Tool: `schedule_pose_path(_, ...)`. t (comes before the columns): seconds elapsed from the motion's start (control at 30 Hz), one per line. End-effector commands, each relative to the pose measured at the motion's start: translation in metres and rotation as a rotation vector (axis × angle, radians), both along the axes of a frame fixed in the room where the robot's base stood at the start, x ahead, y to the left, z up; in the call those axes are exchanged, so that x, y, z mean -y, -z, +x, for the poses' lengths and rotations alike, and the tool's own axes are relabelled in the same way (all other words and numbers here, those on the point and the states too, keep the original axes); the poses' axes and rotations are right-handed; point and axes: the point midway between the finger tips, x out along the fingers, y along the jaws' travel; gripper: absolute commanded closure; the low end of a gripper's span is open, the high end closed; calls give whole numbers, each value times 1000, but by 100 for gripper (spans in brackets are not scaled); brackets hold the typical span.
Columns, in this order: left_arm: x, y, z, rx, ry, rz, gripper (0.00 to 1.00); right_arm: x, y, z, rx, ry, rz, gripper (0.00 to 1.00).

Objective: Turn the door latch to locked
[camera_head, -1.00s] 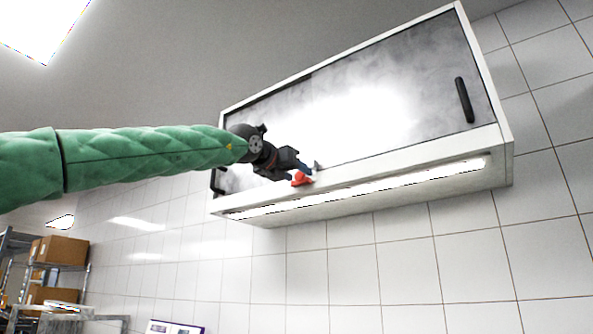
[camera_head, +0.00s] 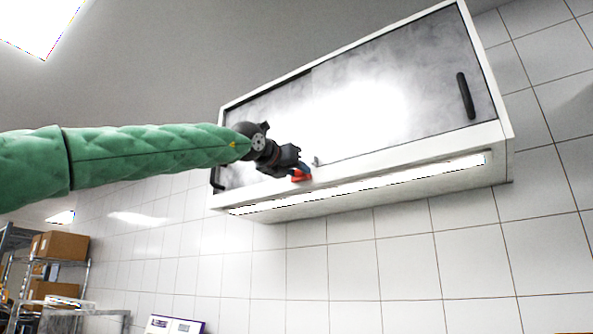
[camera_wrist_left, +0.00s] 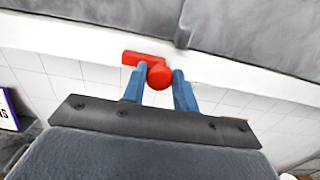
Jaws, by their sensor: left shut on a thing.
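The red door latch (camera_head: 302,175) sits on the lower white frame of a wall cabinet (camera_head: 400,158) with sliding doors. In the left wrist view the latch (camera_wrist_left: 148,58) shows a round red knob and a bar pointing left. My left gripper (camera_head: 297,172) is at the latch, its blue fingers on either side of the round part. It also shows in the left wrist view (camera_wrist_left: 160,88), shut on the latch. The far side of the latch is hidden. My right gripper is not in view.
A black door handle (camera_head: 465,96) is at the cabinet's right end. A lit strip (camera_head: 370,182) runs along its underside. The tiled wall (camera_head: 350,270) below is clear. Shelves with cardboard boxes (camera_head: 62,246) stand at the lower left.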

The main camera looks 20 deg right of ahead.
Motion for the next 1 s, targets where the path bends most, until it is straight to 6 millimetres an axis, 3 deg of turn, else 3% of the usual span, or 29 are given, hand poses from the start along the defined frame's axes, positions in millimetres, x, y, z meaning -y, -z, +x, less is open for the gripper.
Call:
schedule_pose_path(0.17,0,2,0,38,0,28,94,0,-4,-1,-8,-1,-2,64)
schedule_pose_path(0.3,0,3,1,100,1,78,94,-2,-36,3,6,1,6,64)
schedule_pose_path(0.63,1,3,0,331,2,259,94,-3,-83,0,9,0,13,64)
schedule_pose_path(1.0,2,2,-1,607,1,476,94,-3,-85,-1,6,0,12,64)
